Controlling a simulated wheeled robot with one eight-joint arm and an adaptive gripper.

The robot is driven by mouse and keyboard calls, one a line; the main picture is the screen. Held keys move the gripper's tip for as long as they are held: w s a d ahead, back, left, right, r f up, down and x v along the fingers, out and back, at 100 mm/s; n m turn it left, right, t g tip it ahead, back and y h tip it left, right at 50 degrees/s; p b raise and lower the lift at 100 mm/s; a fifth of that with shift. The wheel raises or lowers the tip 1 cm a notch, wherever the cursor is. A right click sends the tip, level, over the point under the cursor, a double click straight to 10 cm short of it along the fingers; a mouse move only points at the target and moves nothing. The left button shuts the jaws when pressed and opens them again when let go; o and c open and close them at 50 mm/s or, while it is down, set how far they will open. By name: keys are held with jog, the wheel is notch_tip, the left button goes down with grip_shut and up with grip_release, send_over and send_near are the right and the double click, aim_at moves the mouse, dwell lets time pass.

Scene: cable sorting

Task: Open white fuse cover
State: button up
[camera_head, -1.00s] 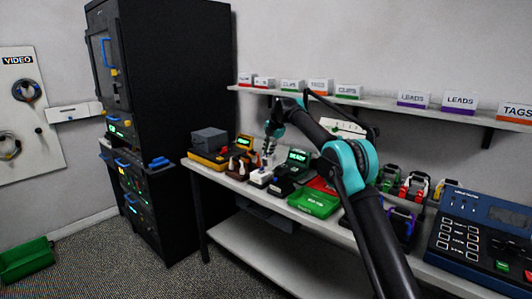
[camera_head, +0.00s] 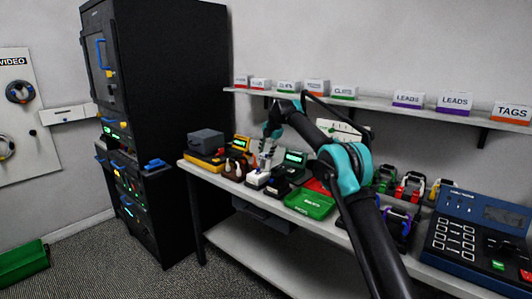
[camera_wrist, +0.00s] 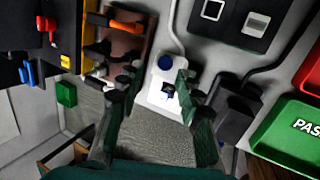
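A small white box (camera_wrist: 165,92) with a round blue button and a dark slot with a blue mark shows in the wrist view. It is likely the white fuse unit; I cannot make out a separate cover edge. In the head view the white box (camera_head: 257,179) sits near the front edge of the bench. My gripper (camera_wrist: 157,82) is open, its dark green fingers on either side of the box, apart from each other. In the head view my gripper (camera_head: 265,160) points down just above the box. Whether a finger touches it cannot be told.
A brown block with dark handles (camera_wrist: 120,45) stands close to the left. A dark device (camera_wrist: 235,112) and a green tray (camera_head: 310,204) lie to the right. A white cable (camera_wrist: 174,25) runs from the box. A shelf (camera_head: 385,106) with labelled boxes hangs behind.

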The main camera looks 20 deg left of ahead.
jog(key=shift+s+r, duration=0.1)
jog(key=v, duration=1.1)
jog(key=shift+d+r, duration=0.2)
jog(key=shift+r, duration=0.15)
